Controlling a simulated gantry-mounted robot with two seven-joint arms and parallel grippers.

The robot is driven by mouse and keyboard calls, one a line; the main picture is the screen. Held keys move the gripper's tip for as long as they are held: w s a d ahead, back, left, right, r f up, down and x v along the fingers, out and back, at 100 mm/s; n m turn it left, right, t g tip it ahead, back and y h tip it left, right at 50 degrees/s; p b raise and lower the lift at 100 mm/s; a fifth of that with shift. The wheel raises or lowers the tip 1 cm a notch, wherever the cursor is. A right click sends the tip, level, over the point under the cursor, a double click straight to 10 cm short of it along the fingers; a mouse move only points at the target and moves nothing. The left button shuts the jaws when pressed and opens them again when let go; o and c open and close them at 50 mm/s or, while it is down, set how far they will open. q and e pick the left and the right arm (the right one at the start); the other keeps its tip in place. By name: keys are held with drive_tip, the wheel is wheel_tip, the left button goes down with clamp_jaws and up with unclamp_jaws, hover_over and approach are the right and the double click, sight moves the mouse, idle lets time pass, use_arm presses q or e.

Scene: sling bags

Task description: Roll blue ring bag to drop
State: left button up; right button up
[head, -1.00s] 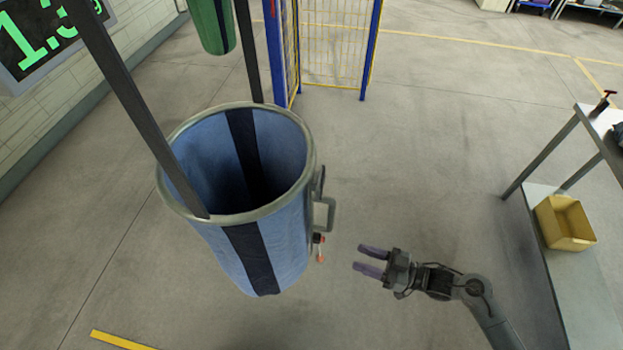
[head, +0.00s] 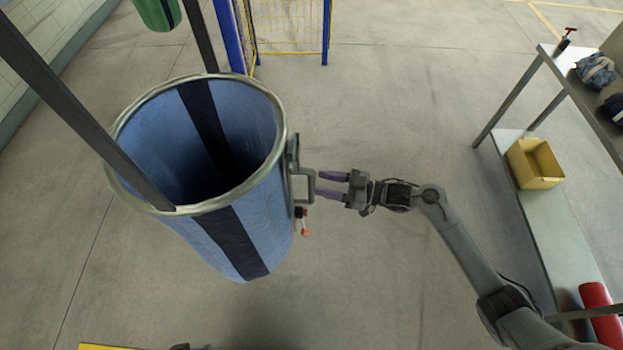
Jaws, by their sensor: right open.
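The blue ring bag (head: 222,240) is a deep blue fabric cylinder with dark vertical straps and a grey ring rim, hanging open at the top left of centre. A grey bracket-shaped handle (head: 312,186) sticks out from its right side. A small red-tipped part (head: 305,232) hangs below the handle. My right gripper (head: 321,185) is open and empty, its two purple fingers pointing left at the handle's outer side. The fingertips are very close to the handle; I cannot tell whether they touch it. My left gripper is not recognisable in view.
A green bag (head: 158,12) hangs at the top left. A blue-and-yellow mesh fence (head: 290,25) stands behind. At right, a shelf rack holds a yellow bin (head: 535,164) and a red cylinder (head: 598,312). The floor between bag and rack is clear.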

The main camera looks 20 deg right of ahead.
sight(312, 181)
drive_tip(key=shift+x, duration=2.1)
drive_tip(key=shift+c, duration=0.4)
clamp_jaws()
